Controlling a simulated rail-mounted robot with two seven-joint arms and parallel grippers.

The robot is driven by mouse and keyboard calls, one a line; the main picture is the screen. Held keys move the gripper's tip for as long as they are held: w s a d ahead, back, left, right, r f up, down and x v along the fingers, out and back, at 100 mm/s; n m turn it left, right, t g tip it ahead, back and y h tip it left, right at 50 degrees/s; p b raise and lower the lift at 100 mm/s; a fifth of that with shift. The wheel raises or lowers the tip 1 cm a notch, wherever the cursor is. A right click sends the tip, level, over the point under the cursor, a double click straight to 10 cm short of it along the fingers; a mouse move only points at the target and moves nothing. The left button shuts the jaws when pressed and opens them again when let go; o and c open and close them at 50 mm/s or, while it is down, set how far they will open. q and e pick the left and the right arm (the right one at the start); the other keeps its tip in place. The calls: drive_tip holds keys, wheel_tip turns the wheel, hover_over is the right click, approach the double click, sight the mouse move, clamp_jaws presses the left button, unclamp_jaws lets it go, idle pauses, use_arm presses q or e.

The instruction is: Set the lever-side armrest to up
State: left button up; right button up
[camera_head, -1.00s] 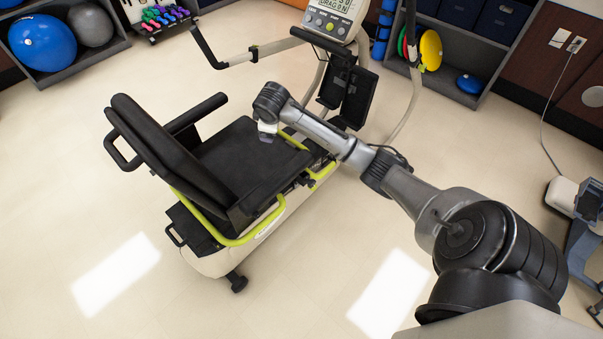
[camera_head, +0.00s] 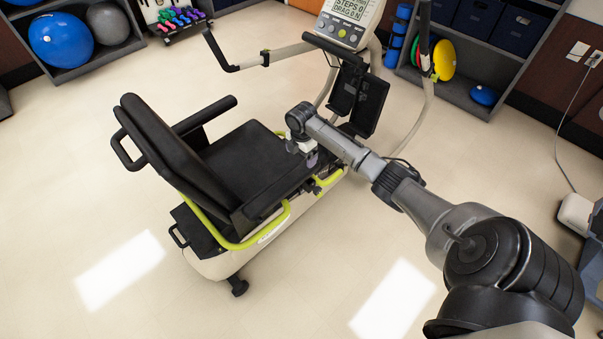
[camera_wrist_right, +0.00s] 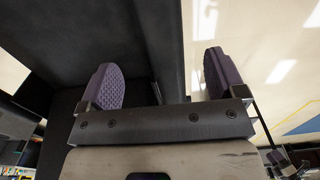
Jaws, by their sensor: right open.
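The recumbent stepper's black seat (camera_head: 245,160) is at the centre of the head view. Its far armrest (camera_head: 205,115) sticks out level from the backrest. The near armrest (camera_head: 268,198) lies low along the near side of the seat, on the side with the yellow-green rails; I take it as the lever-side one. My right gripper (camera_head: 311,157) is near the front end of that armrest, partly hidden by my arm. In the right wrist view my right gripper (camera_wrist_right: 163,80) is open, its purple pads apart, with a long dark bar (camera_wrist_right: 163,40), likely this armrest, running between them. Contact cannot be told.
The console (camera_head: 345,20) and handle arms (camera_head: 285,52) stand beyond the seat. A yellow-green rail (camera_head: 245,243) curves below the near armrest. Shelves with balls (camera_head: 52,40) and discs (camera_head: 441,59) line the back. The floor in front of the near side is clear.

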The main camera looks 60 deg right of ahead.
sight(302, 169)
wheel_tip(302, 169, down, 9)
drive_tip(key=b, duration=0.2)
drive_tip(key=shift+r+b, duration=0.15)
drive_tip(key=shift+b, duration=0.2)
drive_tip(key=shift+f, duration=0.65)
drive_tip(key=c, duration=1.2)
drive_tip(key=shift+r, duration=0.1)
drive_tip(key=shift+c, duration=0.4)
